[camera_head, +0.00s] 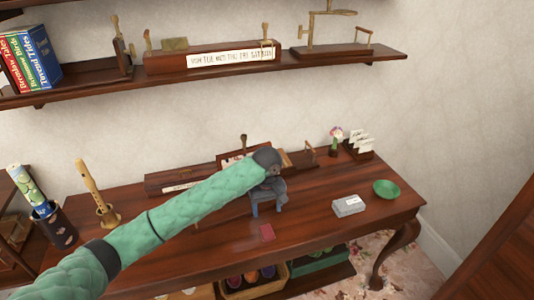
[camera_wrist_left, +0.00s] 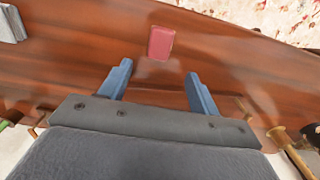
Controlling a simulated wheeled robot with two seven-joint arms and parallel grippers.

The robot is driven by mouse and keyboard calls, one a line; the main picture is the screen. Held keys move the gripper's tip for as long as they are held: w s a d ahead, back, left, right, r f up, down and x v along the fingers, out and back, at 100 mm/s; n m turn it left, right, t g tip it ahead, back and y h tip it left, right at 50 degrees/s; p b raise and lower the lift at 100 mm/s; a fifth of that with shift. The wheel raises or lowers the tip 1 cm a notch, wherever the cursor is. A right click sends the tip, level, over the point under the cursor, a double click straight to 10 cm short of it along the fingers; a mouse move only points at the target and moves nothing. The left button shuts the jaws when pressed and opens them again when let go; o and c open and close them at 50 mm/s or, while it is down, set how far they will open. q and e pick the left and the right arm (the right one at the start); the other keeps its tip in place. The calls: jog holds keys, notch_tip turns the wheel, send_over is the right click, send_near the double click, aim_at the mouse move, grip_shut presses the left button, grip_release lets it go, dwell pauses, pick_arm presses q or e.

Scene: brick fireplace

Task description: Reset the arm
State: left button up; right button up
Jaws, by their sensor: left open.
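My left arm (camera_head: 200,205) comes in from the left in a green padded sleeve and reaches over the wooden table (camera_head: 330,228). My left gripper (camera_head: 265,208) is at its end, with grey-blue fingers pointing down above the table. In the left wrist view the two fingers (camera_wrist_left: 158,92) stand wide apart with nothing between them. A small red card or booklet (camera_head: 267,232) lies flat on the table in front of the gripper; it also shows in the left wrist view (camera_wrist_left: 161,43), beyond the fingertips. My right gripper is in neither view.
A grey box (camera_head: 349,206) and a green bowl (camera_head: 385,188) sit at the table's right. A recorder on a stand (camera_head: 97,193) and a dark cup (camera_head: 54,225) are at the left. A wall shelf (camera_head: 330,53) hangs above. The table's front right is mostly clear.

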pick_arm(q)
jog(key=shift+f, duration=0.1)
jog(key=s+f+m+t+h, duration=0.1)
jog(key=s+f+m+h, duration=0.15)
jog(key=s, duration=0.55)
jog(key=s+f+m+t+h, duration=0.15)
jog(key=s+f, duration=0.25)
jog(key=s, duration=0.4)
jog(key=s+a+f+m+t+y, duration=0.1)
jog(key=s+a+f+m+y, duration=0.2)
jog(key=s+a, duration=1.85)
notch_tip(320, 180, down, 26)
jog(key=w+d+n, duration=0.1)
jog(key=w+d, duration=0.1)
jog(key=s+f+g, duration=0.1)
jog(key=s+f, duration=0.3)
jog(key=f, duration=0.8)
jog(key=s+f+b, duration=0.1)
jog(key=s+f, duration=0.3)
jog(key=f, duration=0.8)
jog(key=shift+g+y, duration=0.3)
jog(key=shift+g, duration=0.05)
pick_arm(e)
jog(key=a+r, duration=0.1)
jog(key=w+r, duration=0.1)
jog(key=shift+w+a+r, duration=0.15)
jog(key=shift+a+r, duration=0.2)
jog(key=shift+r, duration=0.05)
